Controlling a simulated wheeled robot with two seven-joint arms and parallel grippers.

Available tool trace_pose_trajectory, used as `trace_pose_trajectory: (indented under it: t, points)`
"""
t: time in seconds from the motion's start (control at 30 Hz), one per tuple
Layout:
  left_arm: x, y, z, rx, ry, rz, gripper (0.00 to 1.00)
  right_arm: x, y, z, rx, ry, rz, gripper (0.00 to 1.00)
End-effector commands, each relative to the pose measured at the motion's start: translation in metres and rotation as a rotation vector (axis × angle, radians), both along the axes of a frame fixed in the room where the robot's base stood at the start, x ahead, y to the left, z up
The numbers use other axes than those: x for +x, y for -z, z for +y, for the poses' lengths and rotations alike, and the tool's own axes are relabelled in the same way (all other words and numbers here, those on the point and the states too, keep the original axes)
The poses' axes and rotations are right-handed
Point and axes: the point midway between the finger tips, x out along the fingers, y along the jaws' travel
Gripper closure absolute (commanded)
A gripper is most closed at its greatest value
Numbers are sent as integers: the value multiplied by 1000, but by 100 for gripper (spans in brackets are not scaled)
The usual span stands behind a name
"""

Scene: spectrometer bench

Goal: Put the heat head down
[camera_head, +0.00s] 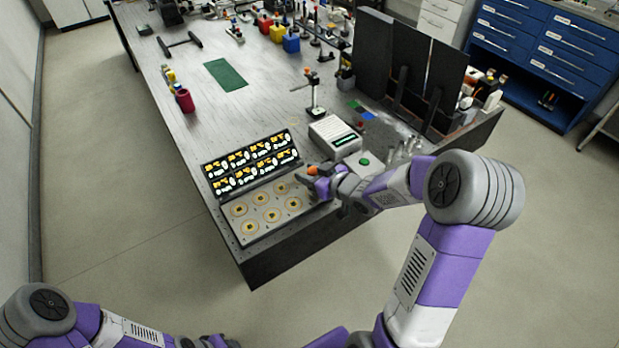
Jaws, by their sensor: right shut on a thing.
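My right gripper (318,186) is shut at the right end of the plate with gold rings (266,208), near the front of the bench. A small orange part (313,170) shows at its fingers; I take it for part of the heat head, which the gripper and wrist mostly hide. Whether it touches the plate I cannot tell. My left gripper (213,341) is low at the bottom edge, away from the bench and partly cut off; its fingers are unclear.
A panel of picture cards (250,162) stands behind the ring plate. A white box with a green display (334,134) and a small stand (314,95) are behind my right gripper. Dark upright panels (400,65) block the right side. Bench around the green mat (226,75) is mostly clear.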

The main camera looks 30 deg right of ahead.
Motion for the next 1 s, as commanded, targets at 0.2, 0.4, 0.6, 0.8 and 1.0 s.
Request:
trace_pose_trajectory:
  t: [0.2, 0.4, 0.6, 0.8, 1.0]
  points:
    - [0, 3, 0, 0, 0, 0, 57, 0, 6, 0, 0, 1, -3, 100]
    - [0, 6, 0, 0, 0, 0, 57, 0, 10, 0, 0, 1, -3, 100]
    - [0, 6, 0, 0, 0, 0, 57, 0, 10, 0, 0, 1, -1, 34]
    - [0, 6, 0, 0, 0, 0, 57, 0, 10, 0, 0, 1, -1, 34]
    - [0, 0, 0, 0, 0, 0, 57, -2, 3, -1, 0, 2, -1, 34]
